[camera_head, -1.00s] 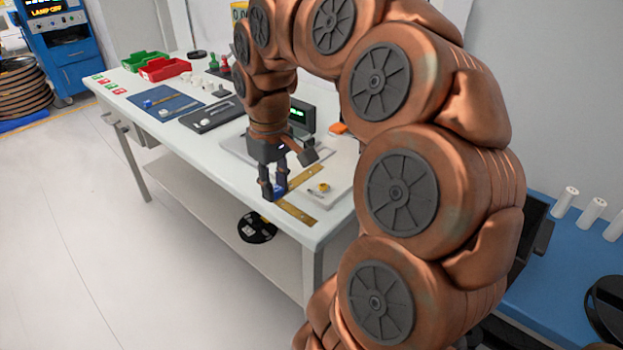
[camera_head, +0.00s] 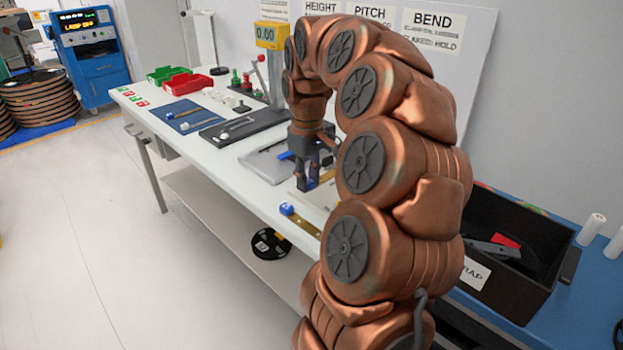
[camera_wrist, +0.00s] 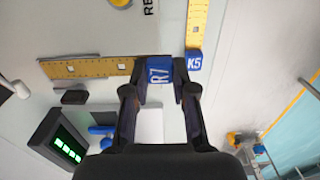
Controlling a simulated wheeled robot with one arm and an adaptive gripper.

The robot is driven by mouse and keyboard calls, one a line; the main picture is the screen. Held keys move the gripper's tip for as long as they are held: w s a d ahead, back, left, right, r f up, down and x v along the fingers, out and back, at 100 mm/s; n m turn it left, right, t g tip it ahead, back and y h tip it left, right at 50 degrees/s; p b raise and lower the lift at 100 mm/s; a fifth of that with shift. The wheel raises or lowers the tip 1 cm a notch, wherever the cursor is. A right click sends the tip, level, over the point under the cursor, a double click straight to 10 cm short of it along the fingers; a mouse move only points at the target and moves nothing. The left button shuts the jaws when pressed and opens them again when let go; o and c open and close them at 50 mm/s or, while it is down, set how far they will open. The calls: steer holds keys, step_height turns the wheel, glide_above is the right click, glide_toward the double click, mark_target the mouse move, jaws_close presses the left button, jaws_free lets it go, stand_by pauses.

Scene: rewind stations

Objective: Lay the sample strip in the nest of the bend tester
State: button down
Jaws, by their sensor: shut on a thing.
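My gripper (camera_head: 306,186) is shut on the blue R7 tag (camera_wrist: 159,75) at the end of a brass-coloured sample strip (camera_wrist: 90,68). In the wrist view the strip extends left from my fingers, over or on a pale surface; I cannot tell its height. A second strip (camera_wrist: 197,22) with a blue K5 tag (camera_wrist: 194,60) lies just to the right, apart from my fingers. In the head view the K5 tag (camera_head: 287,209) is near the table's front edge. A BEND sign (camera_head: 432,22) hangs behind; my arm hides much of the area below it, and I cannot clearly make out the nest.
A green-digit display (camera_wrist: 67,149) stands close to my gripper. Farther left on the table are a dark tray (camera_head: 243,127), a blue mat (camera_head: 190,117), and red (camera_head: 190,84) and green bins (camera_head: 164,74). A black scrap box (camera_head: 520,285) stands at right.

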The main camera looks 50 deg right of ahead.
steer(key=shift+w+d+f, duration=0.1)
steer(key=shift+w+d, duration=0.5)
steer(key=shift+d, duration=0.3)
steer(key=shift+w+d+f, duration=0.1)
steer(key=shift+w+d, duration=0.5)
steer(key=shift+d, duration=0.25)
steer(key=shift+w+d, duration=0.15)
steer(key=shift+d, duration=0.05)
steer(key=shift+f, duration=1.75)
steer(key=shift+f, duration=0.15)
steer(key=c, duration=0.9)
jaws_free()
steer(key=shift+c, duration=0.2)
step_height(320, 180, up, 12)
steer(key=shift+p, duration=0.35)
